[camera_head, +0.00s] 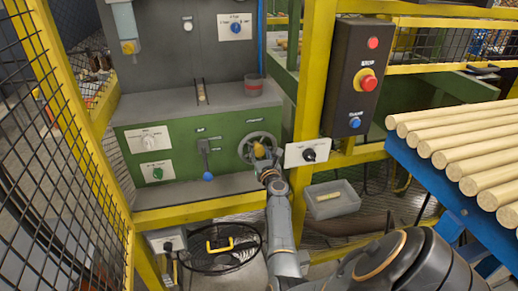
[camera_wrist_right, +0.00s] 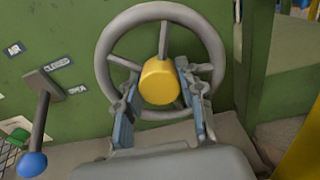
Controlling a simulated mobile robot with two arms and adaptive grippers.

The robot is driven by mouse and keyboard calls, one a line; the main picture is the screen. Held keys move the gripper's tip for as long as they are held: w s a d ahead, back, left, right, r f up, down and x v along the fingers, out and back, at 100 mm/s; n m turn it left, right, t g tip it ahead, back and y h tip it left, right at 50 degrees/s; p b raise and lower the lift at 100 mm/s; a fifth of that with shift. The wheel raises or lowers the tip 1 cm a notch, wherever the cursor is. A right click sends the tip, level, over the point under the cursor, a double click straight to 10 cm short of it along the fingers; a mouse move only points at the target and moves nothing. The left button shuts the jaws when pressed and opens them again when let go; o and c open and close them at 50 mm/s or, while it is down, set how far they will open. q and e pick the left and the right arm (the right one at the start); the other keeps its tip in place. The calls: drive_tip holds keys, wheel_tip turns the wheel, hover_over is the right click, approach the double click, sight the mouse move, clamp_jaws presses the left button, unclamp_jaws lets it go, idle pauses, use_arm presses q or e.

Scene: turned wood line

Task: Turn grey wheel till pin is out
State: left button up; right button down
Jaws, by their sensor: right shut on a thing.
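The grey wheel (camera_head: 243,142) is on the green machine front in the head view; its rim and spokes also show in the wrist view (camera_wrist_right: 160,12). A yellow knob (camera_wrist_right: 159,83) sits at the wheel's middle. My right gripper (camera_head: 262,162) reaches up to the wheel from below. In the wrist view its two fingers (camera_wrist_right: 160,97) stand at either side of the yellow knob, shut on it. My left gripper is not in view.
A lever with a blue knob (camera_head: 208,176) hangs left of the wheel. A switch plate (camera_head: 307,152) is close on its right, beside a yellow post (camera_head: 313,80). A control box (camera_head: 358,75) has a red stop button. A grey bin (camera_head: 331,203) is below; wooden rods (camera_head: 455,140) lie right.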

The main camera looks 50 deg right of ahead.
drive_tip(key=shift+r, duration=0.1)
idle(0.4)
drive_tip(key=c, duration=0.8)
unclamp_jaws()
drive_tip(key=shift+v, duration=3.75)
